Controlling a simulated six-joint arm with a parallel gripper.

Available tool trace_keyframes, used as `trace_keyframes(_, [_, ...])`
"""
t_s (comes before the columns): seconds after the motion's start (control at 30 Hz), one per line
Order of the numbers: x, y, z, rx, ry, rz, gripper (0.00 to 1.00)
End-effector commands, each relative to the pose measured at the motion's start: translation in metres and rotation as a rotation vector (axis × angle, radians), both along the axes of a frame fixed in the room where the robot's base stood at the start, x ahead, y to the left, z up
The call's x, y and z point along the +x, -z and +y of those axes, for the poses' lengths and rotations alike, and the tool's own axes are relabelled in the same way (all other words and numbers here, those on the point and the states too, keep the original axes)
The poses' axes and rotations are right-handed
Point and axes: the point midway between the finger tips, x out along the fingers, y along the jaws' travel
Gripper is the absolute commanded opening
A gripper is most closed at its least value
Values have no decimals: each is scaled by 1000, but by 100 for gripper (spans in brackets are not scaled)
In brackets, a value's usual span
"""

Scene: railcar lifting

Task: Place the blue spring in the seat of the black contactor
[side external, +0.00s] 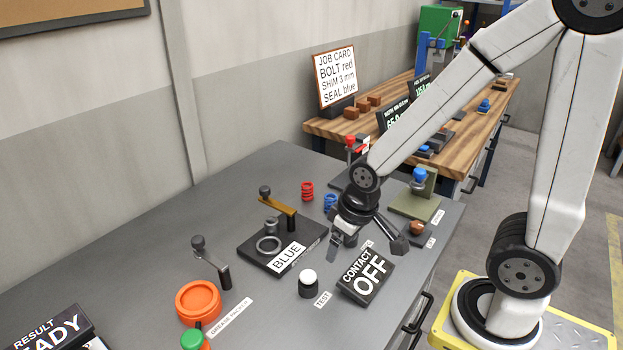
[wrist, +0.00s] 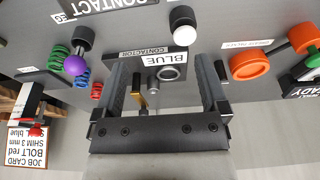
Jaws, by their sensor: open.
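The black contactor (side external: 252,256) lies on the grey bench and bears a BLUE label. A grey ring-shaped seat (side external: 268,244) is on it, with a brass lever (side external: 277,202) behind; the ring also shows in the wrist view (wrist: 170,72). The blue spring (side external: 330,202) stands upright behind the contactor, partly hidden by my arm; it also shows at the left in the wrist view (wrist: 83,78). My gripper (side external: 366,246) is open and empty above the bench, right of the contactor. Its fingers (wrist: 161,68) frame the contactor in the wrist view, without visible contact.
A red spring (side external: 307,191) stands beside the blue one; a green spring (wrist: 57,53) shows in the wrist view. A white button (side external: 308,283) and the CONTACT OFF sign (side external: 366,280) are in front. An orange grease dish (side external: 198,302) and a black-knobbed handle (side external: 211,264) stand left.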

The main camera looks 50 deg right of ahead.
Motion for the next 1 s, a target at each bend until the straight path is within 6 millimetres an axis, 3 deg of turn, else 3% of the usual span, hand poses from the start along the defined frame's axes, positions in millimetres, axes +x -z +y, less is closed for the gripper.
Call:
trace_keyframes(0.27, [10,-1,-5,-12,-35,8,93])
trace_keyframes(0.47, [41,-2,-23,-47,-150,36,93])
trace_keyframes(0.77, [103,1,-76,-106,-433,104,93])
trace_keyframes(1.0, [142,11,-130,-130,-672,154,93])
